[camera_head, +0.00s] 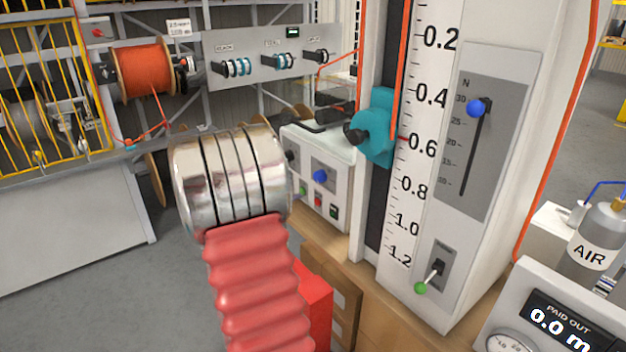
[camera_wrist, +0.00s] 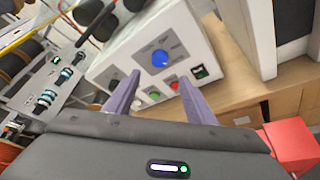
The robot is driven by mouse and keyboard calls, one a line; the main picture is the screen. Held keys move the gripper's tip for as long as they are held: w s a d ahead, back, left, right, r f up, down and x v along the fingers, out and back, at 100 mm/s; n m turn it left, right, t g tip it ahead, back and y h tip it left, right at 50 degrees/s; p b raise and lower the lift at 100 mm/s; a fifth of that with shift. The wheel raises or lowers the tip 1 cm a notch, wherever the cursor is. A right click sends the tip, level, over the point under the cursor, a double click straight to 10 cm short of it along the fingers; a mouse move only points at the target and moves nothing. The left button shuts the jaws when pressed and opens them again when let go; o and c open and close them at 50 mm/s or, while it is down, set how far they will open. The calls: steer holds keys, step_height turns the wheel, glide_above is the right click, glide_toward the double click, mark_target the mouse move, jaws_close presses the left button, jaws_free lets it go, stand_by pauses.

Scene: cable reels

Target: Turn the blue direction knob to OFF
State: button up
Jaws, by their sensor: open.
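The blue direction knob (camera_head: 320,176) sits on the front of a pale control box (camera_head: 339,206). In the wrist view the knob (camera_wrist: 160,58) shows larger, with small labels around it that are too small to read. I cannot tell which way it points. My gripper (camera_wrist: 158,77) is open, its two purple fingers reaching toward the box front. The fingertips show just below the knob in the wrist view, one to each side. Nothing is between them, and I cannot tell their distance from the panel. My arm hides the gripper in the head view.
Below the knob are a green button (camera_wrist: 154,94), a red button (camera_wrist: 174,84) and a rocker switch (camera_wrist: 199,71). The tall scale column (camera_head: 400,220) stands right of the box, with a teal clamp (camera_head: 376,128). A red box (camera_wrist: 290,148) stands low at right.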

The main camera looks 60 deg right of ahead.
mark_target(317, 178)
stand_by(0.3)
steer(key=x, duration=1.3)
steer(key=shift+d+f, duration=0.1)
steer(key=shift+d, duration=0.3)
steer(key=shift+c, duration=0.4)
steer(key=c, duration=1)
steer(key=shift+o, duration=0.2)
